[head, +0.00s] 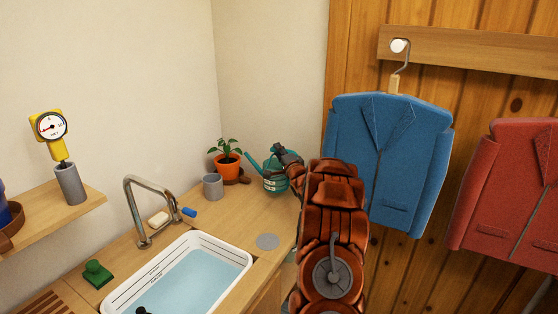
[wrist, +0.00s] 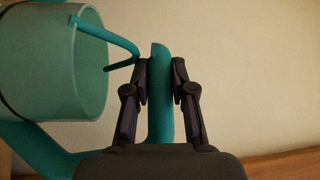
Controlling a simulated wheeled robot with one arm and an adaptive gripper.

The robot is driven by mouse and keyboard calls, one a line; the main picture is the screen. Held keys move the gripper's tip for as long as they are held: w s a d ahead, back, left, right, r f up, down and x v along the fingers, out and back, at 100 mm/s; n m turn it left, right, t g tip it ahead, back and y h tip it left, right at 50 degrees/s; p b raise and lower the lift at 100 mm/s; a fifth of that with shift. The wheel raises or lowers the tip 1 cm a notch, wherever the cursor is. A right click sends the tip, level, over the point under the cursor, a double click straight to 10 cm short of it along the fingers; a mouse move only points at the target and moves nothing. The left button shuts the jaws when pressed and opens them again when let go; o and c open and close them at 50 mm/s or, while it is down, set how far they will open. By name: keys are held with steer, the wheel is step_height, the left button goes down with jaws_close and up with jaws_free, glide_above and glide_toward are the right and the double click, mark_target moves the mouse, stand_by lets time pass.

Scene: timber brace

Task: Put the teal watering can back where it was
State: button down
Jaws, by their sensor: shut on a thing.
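The teal watering can (head: 273,183) is at the back corner of the counter, right of the potted plant, its spout pointing up and left. My arm partly covers its right side. In the wrist view the can's open body (wrist: 60,65) fills the left, and its upright handle (wrist: 160,110) stands between my fingers. My gripper (wrist: 160,72) is shut on this handle; it also shows in the head view (head: 283,160). I cannot tell whether the can's base touches the counter.
A plant in an orange pot (head: 228,165) and a grey cup (head: 213,187) stand left of the can. A flat grey disc (head: 267,241) lies on the counter nearer me. A water-filled sink (head: 245,258) and tap (head: 146,184) are further left. Blue (head: 385,150) and red (head: 500,190) jackets hang right.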

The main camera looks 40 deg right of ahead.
steer(key=shift+f+p, duration=0.35)
steer(key=shift+f, duration=1.55)
steer(key=c, duration=1)
jaws_free()
steer(key=shift+s+r, duration=0.1)
steer(key=shift+r, duration=0.05)
